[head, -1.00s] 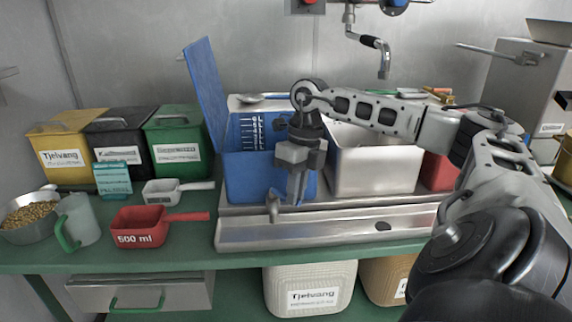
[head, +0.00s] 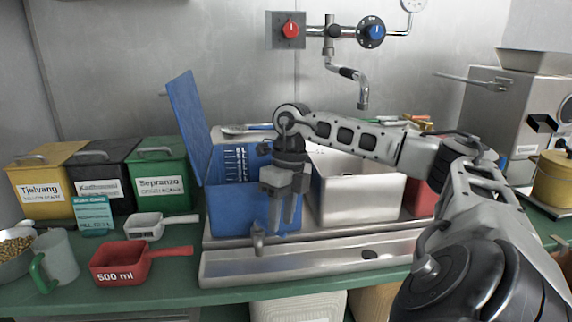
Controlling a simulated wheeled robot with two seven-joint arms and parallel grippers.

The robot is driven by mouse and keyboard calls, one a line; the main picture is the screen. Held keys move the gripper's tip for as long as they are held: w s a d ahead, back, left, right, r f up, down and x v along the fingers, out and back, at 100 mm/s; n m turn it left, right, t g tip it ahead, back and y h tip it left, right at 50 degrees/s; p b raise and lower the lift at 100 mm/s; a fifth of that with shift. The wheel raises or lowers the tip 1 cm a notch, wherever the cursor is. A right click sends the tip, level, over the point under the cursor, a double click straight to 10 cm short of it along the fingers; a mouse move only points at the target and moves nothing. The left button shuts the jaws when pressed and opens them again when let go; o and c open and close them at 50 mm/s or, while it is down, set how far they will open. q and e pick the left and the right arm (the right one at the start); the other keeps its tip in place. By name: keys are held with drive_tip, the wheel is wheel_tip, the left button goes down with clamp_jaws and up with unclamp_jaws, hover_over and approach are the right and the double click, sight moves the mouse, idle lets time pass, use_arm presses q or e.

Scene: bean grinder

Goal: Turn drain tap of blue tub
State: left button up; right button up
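The blue tub (head: 225,208) stands on the steel tray, with its lid (head: 188,125) raised at the left and a white measuring scale on its inner wall. Its small metal drain tap (head: 258,240) sticks out low at the front. My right gripper (head: 285,228) points down in front of the tub's right part. Its two fingers appear slightly apart with nothing between them. They are just right of the tap in the picture; I cannot tell whether they touch it. The gripper and wrist hide part of the tub. My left gripper is not in view.
A steel tub (head: 362,190) stands right of the blue one, partly behind my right arm. The steel tray (head: 330,262) runs along the front. A red 500 ml scoop (head: 118,262) lies to the left. Wall valves and a spout (head: 362,95) are above.

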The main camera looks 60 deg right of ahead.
use_arm(q)
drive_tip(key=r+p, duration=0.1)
drive_tip(key=p, duration=0.1)
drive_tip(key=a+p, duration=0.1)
drive_tip(key=p, duration=0.2)
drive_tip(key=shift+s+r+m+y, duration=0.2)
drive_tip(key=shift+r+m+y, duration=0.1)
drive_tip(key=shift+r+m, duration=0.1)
use_arm(e)
wheel_tip(320, 180, up, 14)
drive_tip(key=d, duration=0.2)
drive_tip(key=shift+d+r, duration=0.15)
drive_tip(key=shift+d, duration=0.25)
